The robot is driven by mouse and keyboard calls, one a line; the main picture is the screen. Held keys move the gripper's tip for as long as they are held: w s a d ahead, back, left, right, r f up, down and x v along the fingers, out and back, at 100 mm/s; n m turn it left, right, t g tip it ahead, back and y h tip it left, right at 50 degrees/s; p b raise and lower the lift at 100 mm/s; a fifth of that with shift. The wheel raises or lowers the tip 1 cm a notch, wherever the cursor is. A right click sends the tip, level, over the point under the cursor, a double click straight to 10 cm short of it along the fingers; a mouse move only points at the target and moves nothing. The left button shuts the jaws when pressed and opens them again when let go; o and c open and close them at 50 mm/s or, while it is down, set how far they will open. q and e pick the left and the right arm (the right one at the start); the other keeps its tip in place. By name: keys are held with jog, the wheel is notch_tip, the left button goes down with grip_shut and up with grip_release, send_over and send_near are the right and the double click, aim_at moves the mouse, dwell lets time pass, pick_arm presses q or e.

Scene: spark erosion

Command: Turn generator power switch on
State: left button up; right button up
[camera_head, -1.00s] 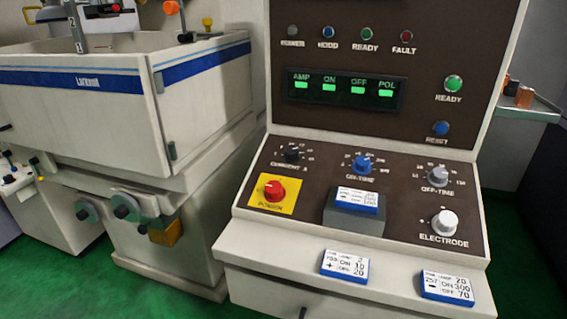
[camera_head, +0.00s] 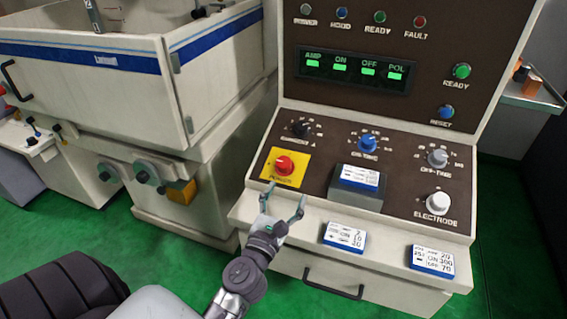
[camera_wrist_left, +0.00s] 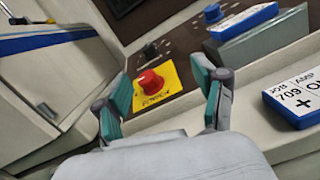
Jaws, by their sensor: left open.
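The generator power switch is a red knob (camera_head: 284,165) on a yellow plate (camera_head: 297,176) marked POWER, at the left of the sloped brown control panel (camera_head: 318,186). In the left wrist view the red knob (camera_wrist_left: 149,82) shows between and beyond the fingers. My left gripper (camera_head: 283,198) is open and empty, just in front of the yellow plate and below the knob, apart from it. It also shows open in the left wrist view (camera_wrist_left: 160,88). The POWER lamp (camera_head: 306,9) at the top looks grey. My right gripper is not in view.
A job card on a grey block (camera_head: 355,195) stands right of the switch. Two more cards (camera_head: 345,237) (camera_head: 432,260) lie on the front ledge. Several knobs, including ELECTRODE (camera_head: 438,202), stick up from the panel. The white machine tank (camera_head: 215,100) stands at left.

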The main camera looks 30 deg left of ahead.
aim_at(282, 167)
pick_arm(q)
jog(key=a+f+n+g+y, duration=0.1)
jog(key=a+n, duration=0.1)
jog(key=a+f+n+g+y, duration=0.1)
jog(key=a+f+n, duration=0.1)
jog(key=n, duration=0.1)
jog(key=shift+f+y, duration=0.1)
jog(key=shift+y, duration=0.3)
jog(key=p+x, duration=0.2)
jog(key=x, duration=1.1)
jog(key=shift+w+a+f, duration=0.1)
jog(key=shift+w+f, duration=0.15)
jog(key=shift+w, duration=0.1)
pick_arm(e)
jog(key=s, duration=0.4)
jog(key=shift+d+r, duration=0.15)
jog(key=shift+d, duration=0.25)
pick_arm(q)
jog(key=c, duration=1.2)
jog(key=shift+o, duration=0.2)
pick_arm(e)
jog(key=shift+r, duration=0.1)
